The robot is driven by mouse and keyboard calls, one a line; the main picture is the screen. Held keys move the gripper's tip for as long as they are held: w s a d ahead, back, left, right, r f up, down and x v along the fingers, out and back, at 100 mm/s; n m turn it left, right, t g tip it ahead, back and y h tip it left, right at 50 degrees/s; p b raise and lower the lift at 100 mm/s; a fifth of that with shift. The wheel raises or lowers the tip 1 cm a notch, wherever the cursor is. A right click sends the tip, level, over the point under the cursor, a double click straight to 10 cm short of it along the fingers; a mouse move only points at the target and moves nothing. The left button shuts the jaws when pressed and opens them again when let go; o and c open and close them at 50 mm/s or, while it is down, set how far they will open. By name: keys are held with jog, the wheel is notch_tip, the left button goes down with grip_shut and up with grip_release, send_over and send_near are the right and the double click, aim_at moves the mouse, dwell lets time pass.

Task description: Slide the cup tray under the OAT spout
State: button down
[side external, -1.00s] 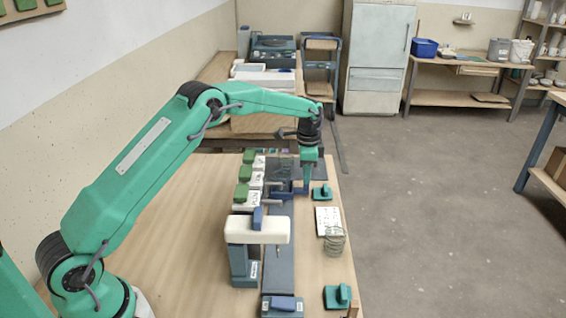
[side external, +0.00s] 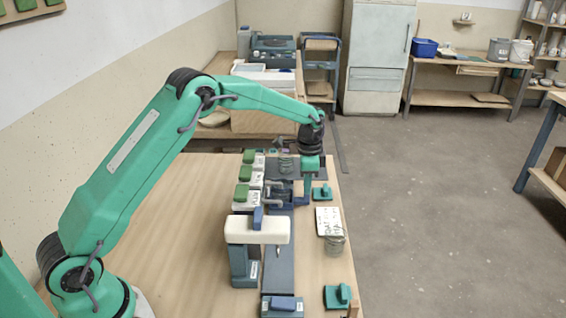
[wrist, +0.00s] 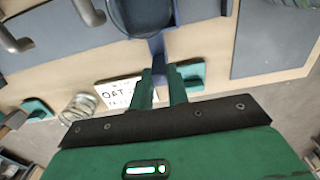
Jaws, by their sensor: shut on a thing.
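My gripper (side external: 307,199) is low over the right edge of the dark rail in the side view. In the wrist view its fingers (wrist: 160,92) are closed on the blue handle (wrist: 157,46) of the cup tray. A dark round cup (wrist: 145,14) stands at the handle's inner end. A white card (wrist: 117,93) reading OAT lies beside the fingers; it also shows in the side view (side external: 328,220). Grey spouts (wrist: 88,12) show at the upper left of the wrist view. White buckets with green lids (side external: 242,193) line the rail's left side; their labels are unclear.
A cream-topped stand (side external: 257,232) straddles the rail nearer the camera. Teal fixtures (side external: 321,193) and (side external: 338,296) stand along the right table edge. Left of the buckets, the tabletop (side external: 190,230) is clear.

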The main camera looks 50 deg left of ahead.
jog(key=shift+s+d, duration=1.05)
jog(key=shift+d, duration=0.05)
jog(key=c, duration=1.5)
grip_release()
jog(key=shift+o, duration=0.2)
jog(key=shift+r, duration=0.15)
notch_tip(320, 180, up, 7)
